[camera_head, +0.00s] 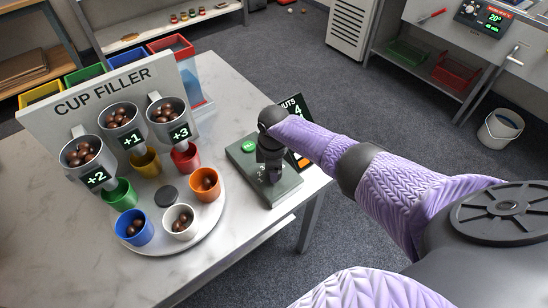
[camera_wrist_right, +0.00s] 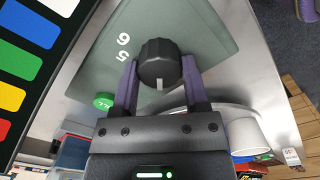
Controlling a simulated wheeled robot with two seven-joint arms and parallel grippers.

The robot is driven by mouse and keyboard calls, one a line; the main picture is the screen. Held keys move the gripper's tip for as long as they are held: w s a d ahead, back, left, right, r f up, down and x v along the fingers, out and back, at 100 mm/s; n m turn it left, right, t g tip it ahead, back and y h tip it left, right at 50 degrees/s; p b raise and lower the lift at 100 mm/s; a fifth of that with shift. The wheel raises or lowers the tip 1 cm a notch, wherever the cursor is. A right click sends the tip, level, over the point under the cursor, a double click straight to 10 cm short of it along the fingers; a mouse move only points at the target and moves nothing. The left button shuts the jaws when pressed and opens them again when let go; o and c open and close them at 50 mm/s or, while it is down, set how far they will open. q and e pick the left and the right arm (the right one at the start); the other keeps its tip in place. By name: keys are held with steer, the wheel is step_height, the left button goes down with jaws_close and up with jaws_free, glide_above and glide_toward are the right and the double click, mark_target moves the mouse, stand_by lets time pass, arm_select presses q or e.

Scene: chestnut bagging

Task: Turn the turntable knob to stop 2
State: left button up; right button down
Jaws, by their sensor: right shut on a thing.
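The dark ribbed knob (camera_wrist_right: 158,58) sits on the grey-green control box (camera_wrist_right: 205,35), with its white pointer mark toward my wrist. The digits 5 and 6 show left of it; other stop numbers, including 2, are hidden. My right gripper (camera_wrist_right: 158,80) is shut on the knob, one finger on each side. In the head view my right gripper (camera_head: 271,170) comes down onto the control box (camera_head: 284,190) and hides most of the knob. The round white turntable (camera_head: 212,235) carries several coloured cups around a dark hub (camera_head: 166,194). My left gripper is not in view.
The cup filler panel (camera_head: 105,90) holds three hoppers of nuts marked +2, +1 and +3 above the turntable. A green button (camera_head: 248,145) is on the control box. A dark display (camera_head: 296,112) reading NUTS 4 stands behind it. The table's front left is bare.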

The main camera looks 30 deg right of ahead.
steer(key=shift+c, duration=0.5)
jaws_free()
step_height(320, 180, up, 10)
steer(key=p, duration=0.5)
steer(key=shift+s+a, duration=0.1)
steer(key=shift+a, duration=0.05)
